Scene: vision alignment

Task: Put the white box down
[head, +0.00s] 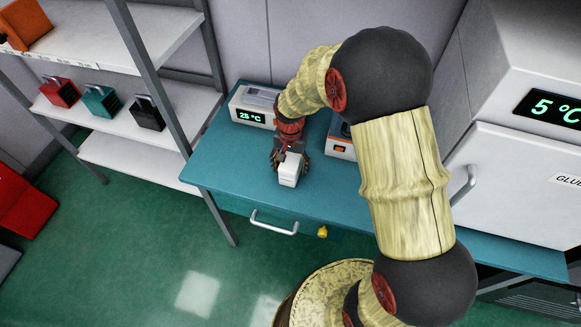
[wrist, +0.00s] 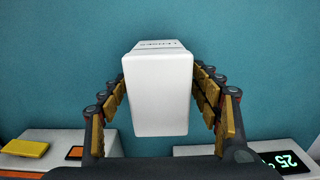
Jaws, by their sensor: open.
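The white box (head: 289,170) is on the teal bench top (head: 231,178) near its front edge in the head view. In the wrist view the white box (wrist: 159,95) stands between the two fingers, with dark lettering on its far face. My gripper (head: 290,158) is around the box. In the wrist view my gripper (wrist: 162,100) is open, with a finger on each side. A narrow gap shows at the right finger; the left finger is very close to the box, and I cannot tell if it touches.
A device reading 25 °C (head: 252,107) stands behind my gripper, and another with an orange switch (head: 340,148) stands to the right. A large cabinet (head: 520,180) fills the right. Shelves (head: 130,115) with red, teal and black blocks stand left. The bench's left front is clear.

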